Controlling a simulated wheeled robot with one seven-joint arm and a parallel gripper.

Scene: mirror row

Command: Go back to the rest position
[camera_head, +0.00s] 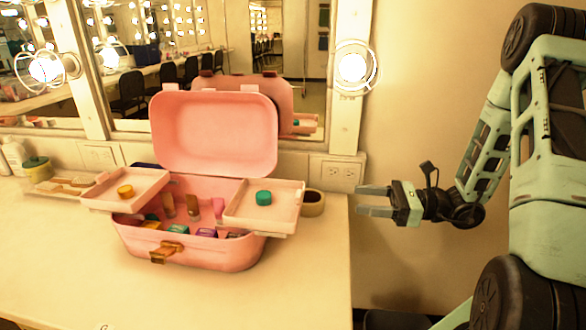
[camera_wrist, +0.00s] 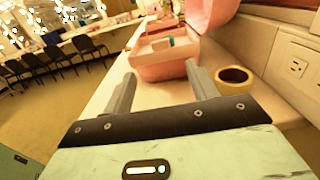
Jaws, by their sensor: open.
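My gripper (camera_head: 374,200) is open and empty in the head view. It points left, beyond the right edge of the counter, apart from everything on it. In the wrist view my gripper (camera_wrist: 160,90) shows two spread fingers with nothing between them. An open pink case (camera_head: 205,252) stands on the counter with its lid up and two side trays spread. It also shows beyond the fingers in the wrist view (camera_wrist: 165,70). An orange-yellow round item (camera_head: 125,191) lies in the left tray (camera_head: 100,200), a teal one (camera_head: 264,198) in the right tray (camera_head: 280,215).
The counter (camera_head: 60,260) ends to the right of the case. A round open container (camera_head: 312,204) stands behind the right tray; it also shows right of my fingers in the wrist view (camera_wrist: 235,76). A lidded jar (camera_head: 37,169) stands at left. Mirrors and lit bulbs (camera_head: 352,67) line the wall.

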